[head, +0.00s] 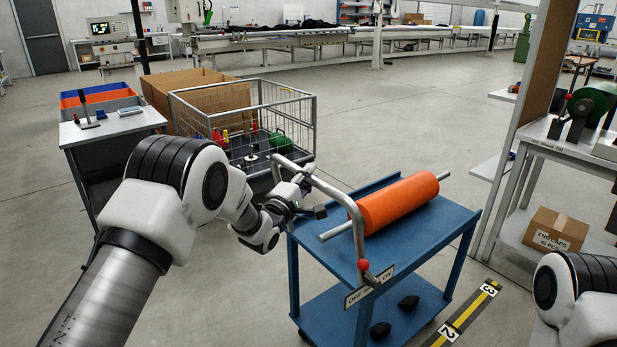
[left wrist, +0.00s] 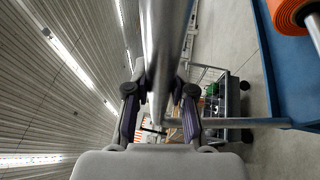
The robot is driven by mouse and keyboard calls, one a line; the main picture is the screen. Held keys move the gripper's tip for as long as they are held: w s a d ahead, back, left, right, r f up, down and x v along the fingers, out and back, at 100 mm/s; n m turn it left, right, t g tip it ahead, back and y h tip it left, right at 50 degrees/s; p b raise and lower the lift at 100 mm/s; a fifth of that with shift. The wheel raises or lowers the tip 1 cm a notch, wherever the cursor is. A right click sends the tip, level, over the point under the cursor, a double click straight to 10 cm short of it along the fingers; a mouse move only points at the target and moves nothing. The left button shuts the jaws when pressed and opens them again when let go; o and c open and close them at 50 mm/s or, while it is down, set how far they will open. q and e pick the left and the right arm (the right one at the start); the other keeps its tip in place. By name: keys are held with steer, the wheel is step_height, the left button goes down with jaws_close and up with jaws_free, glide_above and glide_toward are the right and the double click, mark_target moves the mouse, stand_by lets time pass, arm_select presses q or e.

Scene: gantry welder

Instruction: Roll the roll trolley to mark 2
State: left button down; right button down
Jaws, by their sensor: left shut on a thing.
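The roll trolley (head: 400,235) is a blue two-shelf cart in the middle right of the head view. An orange roll (head: 398,201) on a grey bar lies on its top shelf. A grey tubular push handle (head: 335,191) rises at its near left end. My left gripper (head: 303,198) is shut on this handle; the left wrist view shows its fingers (left wrist: 160,108) on either side of the grey tube (left wrist: 165,50). A red-knobbed lever (head: 364,266) stands by an OFF/ON plate (head: 370,287). Mark 2 (head: 448,332) is on a yellow-black floor strip, right of the trolley. My right gripper is out of view.
Mark 3 (head: 489,290) is farther along the strip. A wire cage cart (head: 290,112) and a side table (head: 120,122) stand on the left. A bench (head: 560,140) with an end-caps box (head: 555,230) beneath is at right. Open floor lies behind the trolley.

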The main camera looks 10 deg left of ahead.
arm_select(q)
steer(key=c, duration=1)
jaws_free()
steer(key=shift+o, duration=0.2)
steer(key=shift+s, duration=0.1)
steer(key=v, duration=1.2)
